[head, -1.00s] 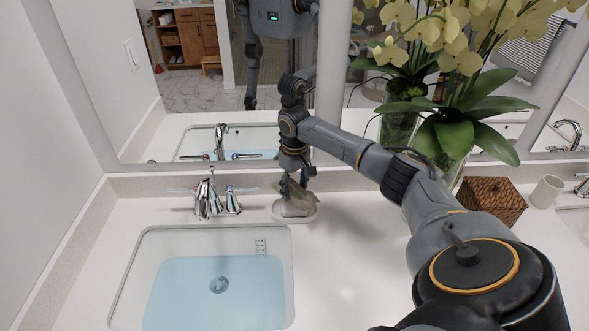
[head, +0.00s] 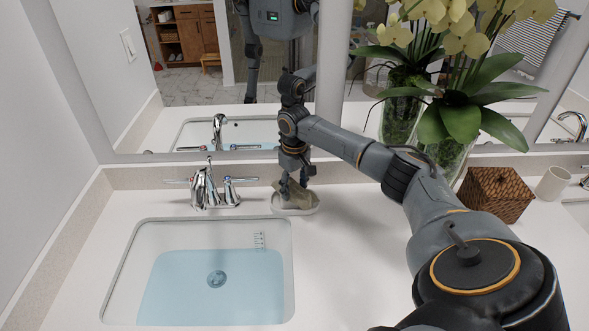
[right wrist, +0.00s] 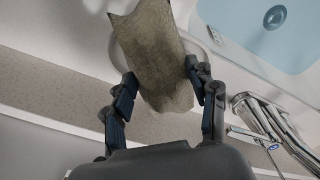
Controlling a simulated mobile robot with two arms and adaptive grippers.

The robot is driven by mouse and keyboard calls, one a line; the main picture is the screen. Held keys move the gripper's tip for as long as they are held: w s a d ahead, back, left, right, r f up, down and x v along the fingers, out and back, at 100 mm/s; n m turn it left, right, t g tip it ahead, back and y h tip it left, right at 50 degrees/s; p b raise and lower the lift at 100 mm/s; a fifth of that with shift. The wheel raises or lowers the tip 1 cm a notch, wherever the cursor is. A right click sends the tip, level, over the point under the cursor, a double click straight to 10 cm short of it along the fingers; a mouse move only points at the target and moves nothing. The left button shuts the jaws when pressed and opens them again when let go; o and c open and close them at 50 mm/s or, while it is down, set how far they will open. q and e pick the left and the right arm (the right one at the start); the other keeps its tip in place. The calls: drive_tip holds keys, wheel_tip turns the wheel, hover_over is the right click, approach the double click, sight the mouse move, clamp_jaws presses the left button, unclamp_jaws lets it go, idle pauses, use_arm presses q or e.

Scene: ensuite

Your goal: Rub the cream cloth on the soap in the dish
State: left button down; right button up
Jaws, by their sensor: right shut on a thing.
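The cream cloth (head: 299,194) hangs crumpled from my right gripper (head: 294,181) over the small white soap dish (head: 310,207) on the counter. In the right wrist view the cloth (right wrist: 156,55) fills the space between the two dark fingers of my right gripper (right wrist: 158,88), which is shut on it. The dish rim (right wrist: 203,42) shows partly behind the cloth there. The cloth covers the inside of the dish, so I cannot see the soap or tell whether the cloth touches it. My left gripper does not show.
A sink (head: 128,268) with bluish water lies in front and to the left, with a chrome faucet (head: 205,188) close left of the dish. A glass vase (head: 440,160) of orchids, a woven box (head: 495,192) and a cup (head: 552,184) stand right. The mirror is behind.

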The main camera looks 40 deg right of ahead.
sight(294, 187)
drive_tip(key=shift+f, duration=0.55)
idle(0.4)
drive_tip(key=shift+s+f+p, duration=0.15)
drive_tip(key=shift+p, duration=0.2)
idle(2.0)
wheel_tip(294, 187, up, 2)
drive_tip(key=shift+r+p, duration=0.1)
drive_tip(key=shift+p, duration=1.1)
wheel_tip(294, 187, up, 5)
drive_tip(key=p, duration=0.5)
drive_tip(key=shift+p, duration=0.35)
drive_tip(key=shift+a, duration=0.1)
